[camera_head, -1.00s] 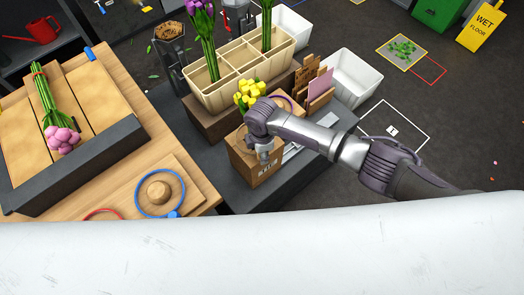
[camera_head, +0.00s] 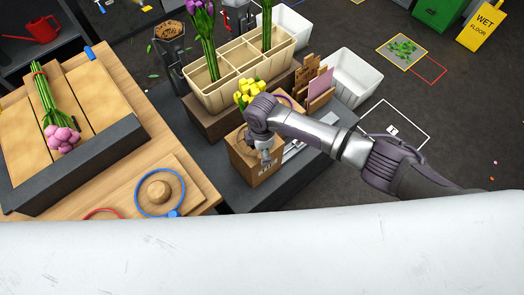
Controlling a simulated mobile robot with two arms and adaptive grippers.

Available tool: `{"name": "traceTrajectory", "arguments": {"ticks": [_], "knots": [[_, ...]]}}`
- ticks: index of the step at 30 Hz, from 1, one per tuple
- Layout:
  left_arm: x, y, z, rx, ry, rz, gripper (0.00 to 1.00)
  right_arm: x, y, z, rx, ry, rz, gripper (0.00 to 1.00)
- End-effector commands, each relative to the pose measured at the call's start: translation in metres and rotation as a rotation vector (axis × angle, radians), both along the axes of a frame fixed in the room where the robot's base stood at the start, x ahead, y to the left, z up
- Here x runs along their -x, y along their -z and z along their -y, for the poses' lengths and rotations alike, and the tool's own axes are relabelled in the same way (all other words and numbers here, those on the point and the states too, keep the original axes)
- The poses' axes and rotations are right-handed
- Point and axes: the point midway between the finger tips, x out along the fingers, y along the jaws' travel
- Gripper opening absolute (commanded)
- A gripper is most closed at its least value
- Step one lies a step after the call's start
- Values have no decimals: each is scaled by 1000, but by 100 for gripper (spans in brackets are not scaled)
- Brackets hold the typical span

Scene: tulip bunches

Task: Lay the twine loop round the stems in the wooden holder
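Yellow tulips (camera_head: 249,92) stand at a brown, wood-coloured box-like holder (camera_head: 252,168) on the dark grey surface; their stems are mostly hidden. My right gripper (camera_head: 266,159) points down in front of the holder's upper part, small and partly blended with it. I cannot tell whether it touches the holder, whether its fingers are open, or whether it holds anything. A blue loop (camera_head: 138,204) lies around a round wooden knob on the wooden table. Part of a red loop (camera_head: 102,212) shows beside it. Part of a purple loop (camera_head: 290,99) shows behind my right wrist. My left gripper is out of view.
A cream divided planter (camera_head: 212,99) with purple tulips stands behind the holder. A brown rack with a pink card (camera_head: 320,84) and a white bin (camera_head: 357,78) stand to its right. Pink tulips (camera_head: 62,138) lie in a tray on the left. A white surface covers the foreground.

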Motion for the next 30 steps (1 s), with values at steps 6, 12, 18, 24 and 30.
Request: {"name": "traceTrajectory", "arguments": {"ticks": [6, 12, 18, 24, 30], "knots": [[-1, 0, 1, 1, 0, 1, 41, -1, -48, 1, -1, -2, 5, 65], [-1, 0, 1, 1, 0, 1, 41, -1, -85, 0, -1, -1, 4, 65], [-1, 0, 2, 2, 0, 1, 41, 0, -102, 1, 1, 0, 2, 65], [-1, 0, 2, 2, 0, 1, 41, 0, -103, 1, 1, 1, 1, 65], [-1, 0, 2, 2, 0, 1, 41, 0, -103, 1, 1, 0, 1, 65]]}}
